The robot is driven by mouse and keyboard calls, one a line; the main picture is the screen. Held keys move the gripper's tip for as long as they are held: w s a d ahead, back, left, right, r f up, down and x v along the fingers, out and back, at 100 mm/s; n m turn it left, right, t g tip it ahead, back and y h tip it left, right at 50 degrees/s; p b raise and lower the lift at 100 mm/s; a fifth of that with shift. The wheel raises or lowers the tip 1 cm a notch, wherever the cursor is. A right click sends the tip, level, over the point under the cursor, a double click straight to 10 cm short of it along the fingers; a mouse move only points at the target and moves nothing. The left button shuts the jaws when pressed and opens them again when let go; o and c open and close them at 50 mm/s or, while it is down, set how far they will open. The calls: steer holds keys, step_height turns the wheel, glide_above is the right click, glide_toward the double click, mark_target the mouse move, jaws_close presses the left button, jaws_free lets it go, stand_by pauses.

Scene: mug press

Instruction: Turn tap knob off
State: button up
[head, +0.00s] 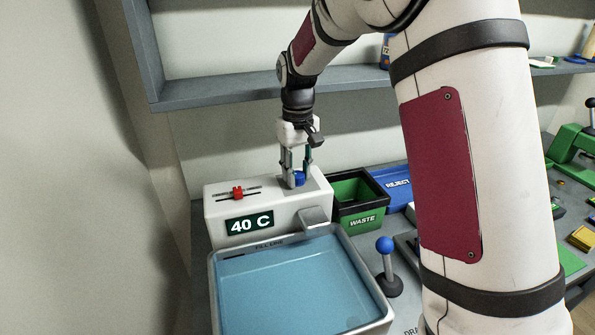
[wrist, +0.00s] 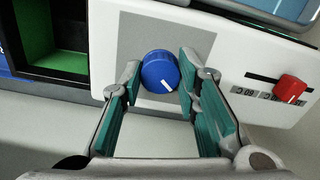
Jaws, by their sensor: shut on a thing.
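The tap knob (wrist: 160,71) is a blue round knob with a white mark, on top of the white tap unit (wrist: 225,50). It also shows in the head view (head: 299,177). My gripper (wrist: 160,78) is over the unit from above, with its fingertips on either side of the blue knob, shut on it. In the head view my gripper (head: 297,168) points down onto the knob and partly hides it. The white mark on the knob points toward the lower right in the wrist view. The unit's display reads 40 C (head: 250,223).
A red slider (head: 237,193) sits on the unit left of the knob. A basin of blue water (head: 290,285) is in front. A green waste bin (head: 352,195) and a blue reject bin (head: 390,183) stand to the right. A blue-topped lever (head: 386,246) stands beside the basin. A shelf (head: 230,88) is behind.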

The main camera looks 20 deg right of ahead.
mark_target(298, 175)
stand_by(0.3)
steer(key=o, duration=1.2)
step_height(298, 175, up, 12)
steer(key=shift+r, duration=0.1)
steer(key=s+r+m+t, duration=0.1)
steer(key=s+r, duration=0.2)
steer(key=s, duration=0.6)
steer(key=s+r+t, duration=0.2)
steer(key=s+r, duration=0.1)
steer(key=s, duration=0.5)
steer(key=s+f, duration=0.2)
steer(key=s, duration=0.2)
steer(key=s+f+m+t, duration=0.1)
steer(key=s, duration=0.4)
steer(key=s+f+t, duration=0.1)
steer(key=s+f, duration=0.1)
steer(key=s, duration=0.3)
steer(key=shift+d+f, duration=0.1)
steer(key=shift+f, duration=0.25)
